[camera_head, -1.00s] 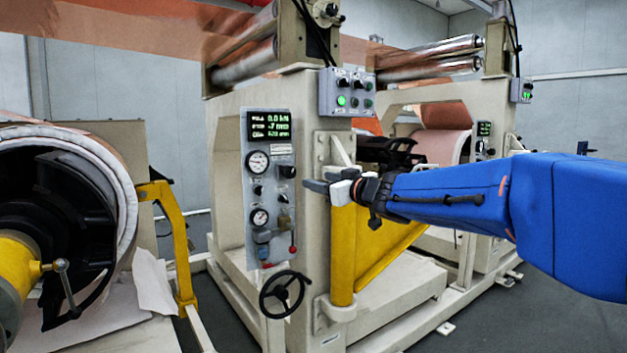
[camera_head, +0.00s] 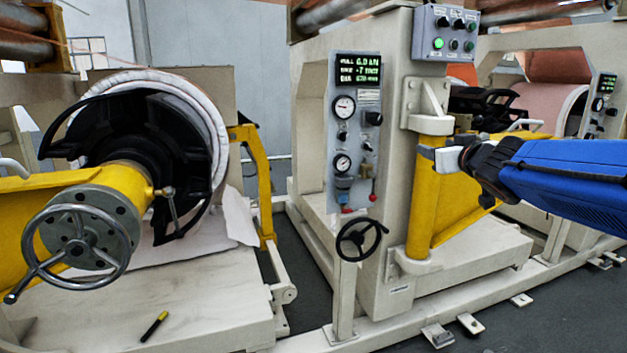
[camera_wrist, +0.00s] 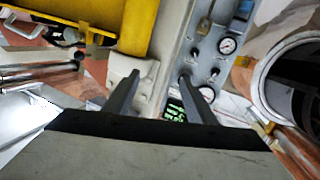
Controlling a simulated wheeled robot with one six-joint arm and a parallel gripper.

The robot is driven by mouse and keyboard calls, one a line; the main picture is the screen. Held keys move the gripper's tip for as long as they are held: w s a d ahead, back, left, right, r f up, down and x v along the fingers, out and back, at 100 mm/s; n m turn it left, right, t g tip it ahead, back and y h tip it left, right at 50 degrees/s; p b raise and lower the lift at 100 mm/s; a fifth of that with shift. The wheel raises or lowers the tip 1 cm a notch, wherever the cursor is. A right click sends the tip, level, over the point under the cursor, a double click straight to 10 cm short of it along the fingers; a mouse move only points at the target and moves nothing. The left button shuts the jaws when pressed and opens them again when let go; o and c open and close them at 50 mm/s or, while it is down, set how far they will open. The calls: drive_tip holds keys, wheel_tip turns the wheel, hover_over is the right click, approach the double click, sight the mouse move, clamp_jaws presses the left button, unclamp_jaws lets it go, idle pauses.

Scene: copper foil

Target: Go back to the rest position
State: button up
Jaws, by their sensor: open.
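My gripper (camera_head: 428,156) is at the right in the head view, at the end of my blue arm. It appears in front of the yellow post of the machine, and the gap between them cannot be told. In the wrist view my gripper (camera_wrist: 158,95) shows two dark fingers spread apart with nothing between them. Beyond the fingers are the machine's pale frame and the grey gauge panel (camera_wrist: 208,60). In the head view the gauge panel (camera_head: 355,130) stands left of my gripper, with green readouts and two dials.
A small black handwheel (camera_head: 363,238) sticks out below the panel. A yellow-black marker (camera_head: 154,326) lies on the pale base. Dark floor shows between the machines.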

drive_tip(key=s+d+f+m+g+h, duration=0.3)
drive_tip(key=s+f+g, duration=0.4)
drive_tip(key=s+f, duration=1)
drive_tip(key=s+a+f+g+y, duration=0.1)
drive_tip(key=s+a+f+g, duration=0.1)
drive_tip(key=s+f, duration=0.4)
drive_tip(key=s+a+f+n+g+y, duration=0.1)
drive_tip(key=s+a+f+g, duration=0.2)
drive_tip(key=s+f, duration=0.4)
drive_tip(key=s+a, duration=0.1)
drive_tip(key=s, duration=0.3)
drive_tip(key=shift+s+a+f+y, duration=0.15)
drive_tip(key=shift+s+a+y, duration=0.15)
drive_tip(key=shift+y, duration=0.1)
drive_tip(key=shift+w, duration=0.15)
